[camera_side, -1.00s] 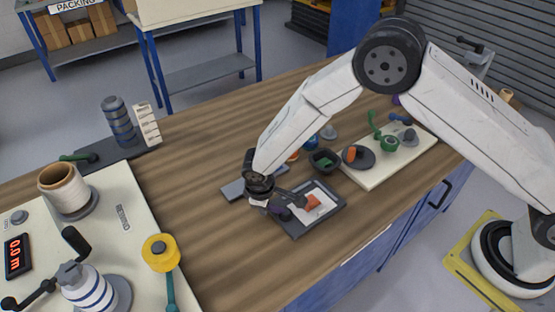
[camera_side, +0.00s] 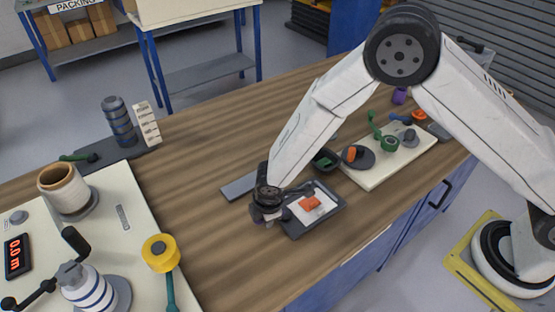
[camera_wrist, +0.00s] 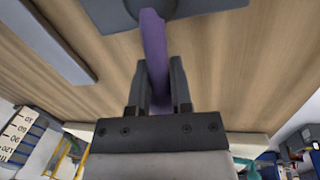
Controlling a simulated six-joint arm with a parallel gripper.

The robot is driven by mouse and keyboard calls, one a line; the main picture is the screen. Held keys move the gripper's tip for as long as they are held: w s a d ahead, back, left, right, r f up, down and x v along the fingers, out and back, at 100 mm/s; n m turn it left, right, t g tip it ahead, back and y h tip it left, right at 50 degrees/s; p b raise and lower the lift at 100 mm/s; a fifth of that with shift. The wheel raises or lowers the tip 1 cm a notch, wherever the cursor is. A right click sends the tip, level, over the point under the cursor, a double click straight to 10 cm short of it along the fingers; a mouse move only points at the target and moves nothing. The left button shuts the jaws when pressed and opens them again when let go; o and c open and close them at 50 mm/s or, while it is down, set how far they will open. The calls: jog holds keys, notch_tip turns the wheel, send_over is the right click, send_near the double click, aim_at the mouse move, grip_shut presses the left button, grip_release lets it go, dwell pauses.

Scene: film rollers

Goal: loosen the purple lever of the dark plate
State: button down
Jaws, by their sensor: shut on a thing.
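The dark plate (camera_side: 317,225) lies flat on the wooden bench, with a white area and an orange piece (camera_side: 311,203) on top. My gripper (camera_side: 268,214) is low at the plate's left edge. In the wrist view my gripper (camera_wrist: 160,85) is shut on the purple lever (camera_wrist: 153,45), which runs between the two fingers up to the dark plate (camera_wrist: 205,10) at the top of the picture. In the side view my gripper hides most or all of the lever.
A flat grey bar (camera_side: 238,187) lies just behind the gripper. A dark bin (camera_side: 324,160) and a cream board (camera_side: 375,178) with green, orange and grey fittings stand to the right. A cream panel (camera_side: 130,235) with spools is at the left. Bench between is clear.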

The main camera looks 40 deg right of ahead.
jog(key=shift+w+a+r, duration=0.15)
jog(key=shift+a+r, duration=0.05)
jog(key=shift+a, duration=0.2)
jog(key=c, duration=0.5)
grip_release()
jog(key=shift+c, duration=0.2)
jog(key=shift+d+f, duration=0.1)
jog(key=shift+d, duration=0.05)
notch_tip(320, 180, up, 8)
jog(key=s, duration=0.1)
jog(key=shift+s+f, duration=0.15)
jog(key=shift+s, duration=0.15)
